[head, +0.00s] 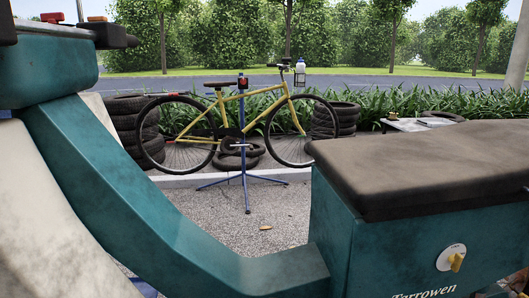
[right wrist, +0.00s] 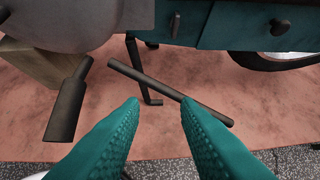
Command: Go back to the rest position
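My right gripper (right wrist: 160,104) shows in the right wrist view with two teal, textured fingers. The fingers are apart with a clear gap and nothing is between them. A dark bar (right wrist: 170,92) shows beyond the fingertips; I cannot tell how far off it is. My left gripper does not show in either view, and neither gripper shows in the head view.
Beyond stands a yellow bicycle (head: 262,95) on a blue stand (head: 245,180), with stacked tyres (head: 135,130). A reddish mat (right wrist: 200,75) lies below the right gripper.

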